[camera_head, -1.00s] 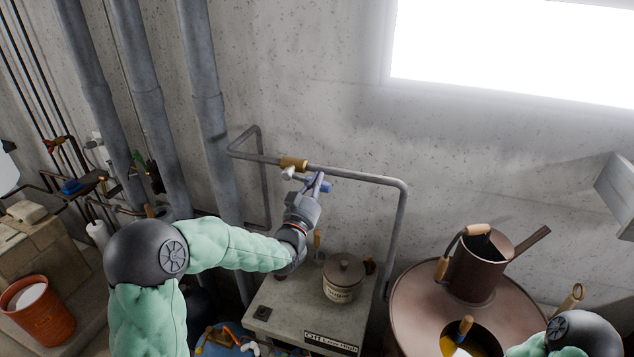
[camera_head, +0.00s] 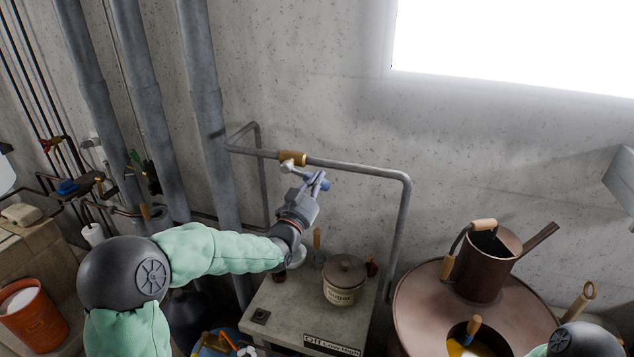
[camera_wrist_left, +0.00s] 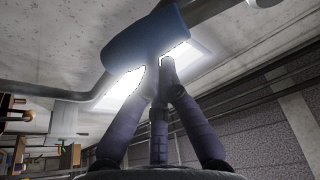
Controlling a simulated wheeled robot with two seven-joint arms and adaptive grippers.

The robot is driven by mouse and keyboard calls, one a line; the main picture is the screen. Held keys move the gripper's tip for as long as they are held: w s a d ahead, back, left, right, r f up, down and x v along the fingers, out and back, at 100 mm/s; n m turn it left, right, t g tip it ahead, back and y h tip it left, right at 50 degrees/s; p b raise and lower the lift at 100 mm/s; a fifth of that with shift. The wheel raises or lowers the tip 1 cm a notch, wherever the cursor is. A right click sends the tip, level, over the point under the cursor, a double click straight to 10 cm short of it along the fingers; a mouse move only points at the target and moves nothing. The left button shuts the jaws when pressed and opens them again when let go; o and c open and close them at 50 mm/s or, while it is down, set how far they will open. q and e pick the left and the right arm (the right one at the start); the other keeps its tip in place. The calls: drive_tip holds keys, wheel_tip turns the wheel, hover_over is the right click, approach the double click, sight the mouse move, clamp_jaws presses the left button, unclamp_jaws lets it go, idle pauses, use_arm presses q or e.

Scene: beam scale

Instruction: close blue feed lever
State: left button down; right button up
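The blue feed lever (camera_head: 325,186) hangs out from the brass valve (camera_head: 292,159) on the grey wall pipe, with a pale joint piece at its upper left. My left gripper (camera_head: 317,177) is at the lever's blue handle, which shows on both sides of the fingers. In the left wrist view the handle (camera_wrist_left: 146,42) lies across just beyond the fingertips (camera_wrist_left: 160,72), which are drawn together around its narrow stem. The exact contact is partly hidden. My right gripper is out of view; only part of my right arm shows at the lower right.
The grey pipe (camera_head: 350,171) runs along the wall and bends down at the right. Below stand a sugar jar (camera_head: 344,280) on a grey stove block (camera_head: 275,318) and a copper still (camera_head: 425,300). Thick vertical pipes (camera_head: 205,100) rise at the left. The wall above is clear.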

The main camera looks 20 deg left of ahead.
use_arm(q)
drive_tip(key=shift+a+f+m+g+h+b, duration=0.4)
drive_tip(key=shift+f+m+b, duration=0.5)
drive_tip(key=shift+m+b, duration=0.75)
drive_tip(key=shift+a+f+m+g+h+b, duration=0.35)
drive_tip(key=shift+f+m+b, duration=0.7)
drive_tip(key=shift+b, duration=1.05)
drive_tip(key=shift+a+f+m+g+h+b, duration=0.4)
drive_tip(key=shift+f+m+b, duration=0.3)
drive_tip(key=shift+m+b, duration=1.05)
drive_tip(key=shift+w+d+r, duration=0.1)
